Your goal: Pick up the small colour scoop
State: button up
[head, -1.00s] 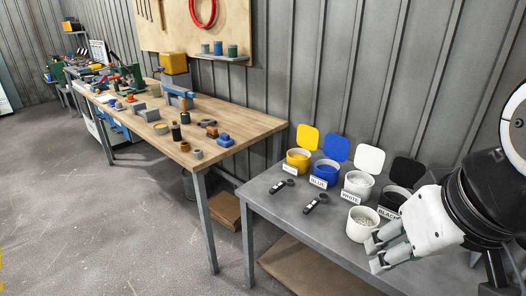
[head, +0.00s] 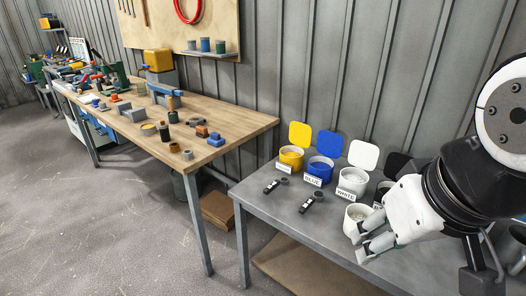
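Two dark scoops with pale labels on their handles lie on the grey table. One scoop (head: 270,187) is at the left, in front of the yellow tub. The other scoop (head: 309,205) lies to its right, in front of the blue tub. They look close in size, and I cannot tell which is the small colour scoop. My gripper (head: 360,244) is at the right of the scoops, above the table's front part. Its two fingers are apart with nothing seen between them, and they point left. It is clear of both scoops.
Open tubs stand along the back: yellow (head: 291,160), blue (head: 318,172), white (head: 352,182) and a mostly hidden black one. The grey table's left front (head: 262,214) is bare. A wooden workbench (head: 232,127) adjoins at left.

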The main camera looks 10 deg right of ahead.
aim_at(277, 185)
jog(key=z, duration=1.6)
jog(key=u, duration=1.65)
jog(key=i+j+u, duration=0.2)
jog(key=i, duration=0.15)
jog(key=i+j+u, duration=0.2)
jog(key=i, duration=0.15)
